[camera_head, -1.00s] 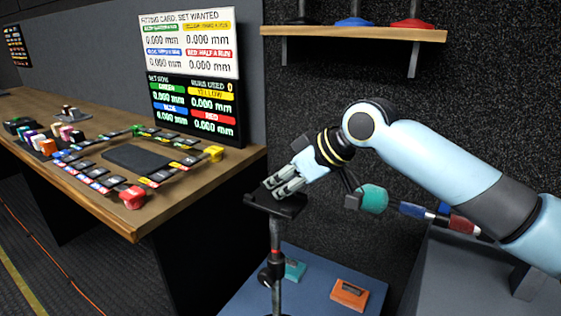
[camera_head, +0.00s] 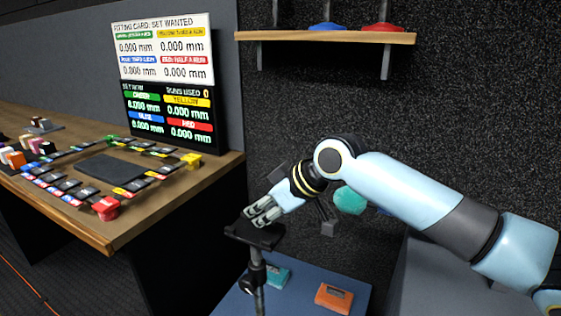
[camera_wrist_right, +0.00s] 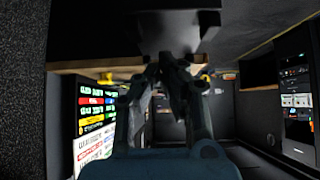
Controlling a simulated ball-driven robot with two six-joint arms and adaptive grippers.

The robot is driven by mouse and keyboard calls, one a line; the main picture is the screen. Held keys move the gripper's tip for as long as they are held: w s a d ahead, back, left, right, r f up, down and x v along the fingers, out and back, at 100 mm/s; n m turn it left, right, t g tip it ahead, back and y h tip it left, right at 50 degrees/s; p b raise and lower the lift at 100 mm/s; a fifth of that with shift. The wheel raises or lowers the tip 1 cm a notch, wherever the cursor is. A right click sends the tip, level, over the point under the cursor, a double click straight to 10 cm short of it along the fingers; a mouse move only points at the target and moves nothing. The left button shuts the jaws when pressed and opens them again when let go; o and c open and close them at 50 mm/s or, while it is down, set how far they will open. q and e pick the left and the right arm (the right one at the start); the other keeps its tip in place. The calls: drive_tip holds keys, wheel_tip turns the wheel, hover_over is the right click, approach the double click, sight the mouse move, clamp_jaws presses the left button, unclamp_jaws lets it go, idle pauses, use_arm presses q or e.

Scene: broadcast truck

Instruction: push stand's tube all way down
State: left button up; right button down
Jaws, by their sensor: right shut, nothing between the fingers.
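The stand shows in the head view as a thin dark upright tube (camera_head: 256,254) with a flat black top plate (camera_head: 262,238). A black clamp collar (camera_head: 255,277) sits a short way below the plate, and the stand's lower part is cut off by the frame. My right gripper (camera_head: 252,217) is shut and empty, with its fingertips on or just over the plate; exact contact is hard to tell. In the right wrist view, the dark fingers (camera_wrist_right: 178,72) reach toward a dark block that looks like the plate (camera_wrist_right: 178,28). My left gripper is not in view.
A wooden desk (camera_head: 120,225) with coloured pieces and a dark pad stands left. A readings board (camera_head: 165,80) rises behind it. A shelf (camera_head: 330,38) is on the wall. A blue surface (camera_head: 300,285) below holds an orange box (camera_head: 334,297) and a teal box (camera_head: 277,275).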

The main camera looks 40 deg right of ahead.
wheel_tip(320, 180, up, 3)
drive_tip(key=shift+f+p, duration=0.1)
drive_tip(key=shift+p, duration=0.7)
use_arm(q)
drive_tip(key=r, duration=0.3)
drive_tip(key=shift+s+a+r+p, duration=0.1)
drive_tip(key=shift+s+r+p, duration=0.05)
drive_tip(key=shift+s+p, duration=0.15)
use_arm(e)
drive_tip(key=v, duration=0.9)
drive_tip(key=shift+s+r, duration=0.3)
